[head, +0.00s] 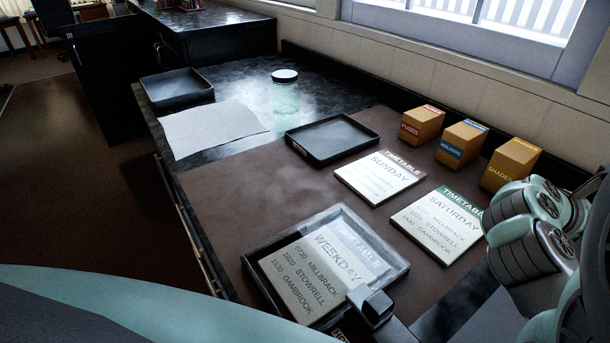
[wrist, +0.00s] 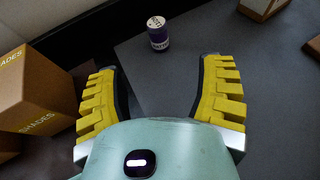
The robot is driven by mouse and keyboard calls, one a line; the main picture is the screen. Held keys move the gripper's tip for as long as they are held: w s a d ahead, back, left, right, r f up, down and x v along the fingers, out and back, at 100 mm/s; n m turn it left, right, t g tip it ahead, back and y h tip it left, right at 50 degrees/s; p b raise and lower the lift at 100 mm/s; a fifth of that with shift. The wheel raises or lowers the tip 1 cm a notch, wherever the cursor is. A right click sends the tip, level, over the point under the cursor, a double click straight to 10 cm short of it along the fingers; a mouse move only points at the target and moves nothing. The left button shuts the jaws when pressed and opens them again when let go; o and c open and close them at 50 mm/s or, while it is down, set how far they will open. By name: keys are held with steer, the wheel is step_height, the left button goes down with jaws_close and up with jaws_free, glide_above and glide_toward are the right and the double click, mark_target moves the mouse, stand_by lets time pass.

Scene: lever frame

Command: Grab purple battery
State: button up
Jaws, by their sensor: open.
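The purple battery (wrist: 158,33) stands upright on a grey surface in the wrist view. It is a short cylinder with a pale top and a dark purple body with light lettering. My gripper (wrist: 158,75) is open, its two yellow ridged fingers spread wide with nothing between them. The battery is beyond the fingertips, roughly in line with the gap between them. I cannot make out the battery in the head view, where my arm covers the right side and hides the fingers.
A cardboard box marked SHADES (wrist: 38,95) stands close left of my gripper; it also shows in the head view (head: 510,164). Boxes marked FUSES (head: 423,125) and HOLDERS (head: 462,144) stand beside it. Timetable cards, black trays and a jar (head: 285,92) occupy the counter.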

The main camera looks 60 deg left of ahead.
mark_target(609, 228)
steer(key=x, duration=0.7)
steer(key=shift+a+p+x, duration=0.2)
steer(key=shift+p+x, duration=0.15)
steer(key=shift+x, duration=2.95)
jaws_close()
